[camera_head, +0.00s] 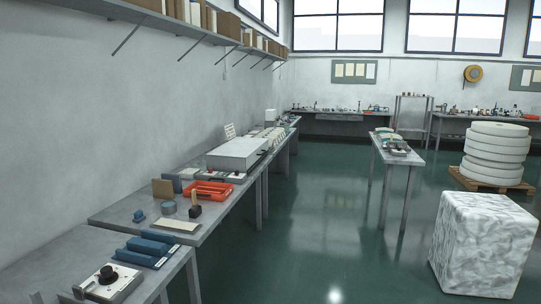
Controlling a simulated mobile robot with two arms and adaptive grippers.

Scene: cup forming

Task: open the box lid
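A large light-grey box (237,153) stands on the workbench along the left wall. Its top looks flat and closed, but a separate lid edge is too small to make out. A smaller white box (270,116) stands farther back on the same line of benches. Neither of my grippers is in view.
A workbench (106,218) along the left wall holds an orange tray (208,189), blue blocks (147,246) and a device with a black knob (108,282). A narrow table (409,158), a marbled block (482,245) and stacked white discs (496,152) stand right. Green floor between is clear.

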